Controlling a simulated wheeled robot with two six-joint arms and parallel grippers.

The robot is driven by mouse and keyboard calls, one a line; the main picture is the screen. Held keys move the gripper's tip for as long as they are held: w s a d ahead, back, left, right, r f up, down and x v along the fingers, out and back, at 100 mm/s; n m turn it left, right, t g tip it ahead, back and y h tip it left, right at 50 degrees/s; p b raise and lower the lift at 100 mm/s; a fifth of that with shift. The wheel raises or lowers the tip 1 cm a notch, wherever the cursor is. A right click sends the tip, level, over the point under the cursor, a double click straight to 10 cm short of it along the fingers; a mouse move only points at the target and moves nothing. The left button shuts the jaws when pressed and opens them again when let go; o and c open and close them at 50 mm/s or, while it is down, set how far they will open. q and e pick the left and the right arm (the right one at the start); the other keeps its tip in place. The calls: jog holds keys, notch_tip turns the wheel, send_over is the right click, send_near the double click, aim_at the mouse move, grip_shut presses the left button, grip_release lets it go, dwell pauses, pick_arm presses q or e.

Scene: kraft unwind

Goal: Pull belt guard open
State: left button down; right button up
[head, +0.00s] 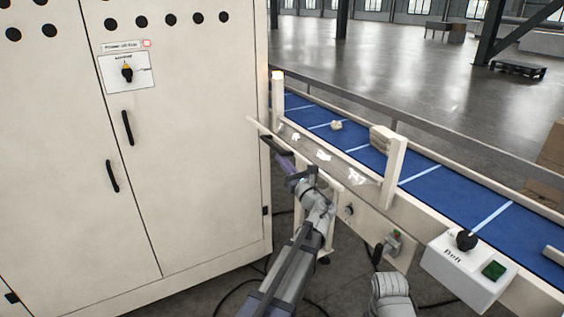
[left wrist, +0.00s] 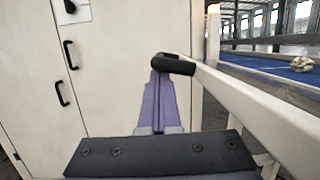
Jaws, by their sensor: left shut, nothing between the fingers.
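The belt guard (head: 325,160) is a clear panel with a cream frame along the near side of the blue conveyor. Its black handle (head: 267,142) is at the far-left end, close to the cabinet. In the left wrist view the handle (left wrist: 175,64) sticks out from the end of a cream bar (left wrist: 255,112). My left gripper (head: 284,162) has purple fingers, shut and empty. Its fingertips (left wrist: 158,76) appear just below the handle; whether they touch it I cannot tell. The gripper and forearm hide part of the guard's lower side. My right gripper is not in view.
A large cream cabinet (head: 195,180) with black handles stands close on the left. The blue belt (head: 430,178) carries small pale items. A control box (head: 465,268) with a knob and green button is at lower right. Black cables lie on the floor.

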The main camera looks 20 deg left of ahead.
pick_arm(q)
jog(key=shift+r, duration=0.1)
dwell(0.4)
jog(key=s+d+f+b, duration=0.6)
jog(key=d, duration=0.1)
jog(key=shift+d+f, duration=0.15)
jog(key=shift+d, duration=0.1)
jog(key=shift+s, duration=0.15)
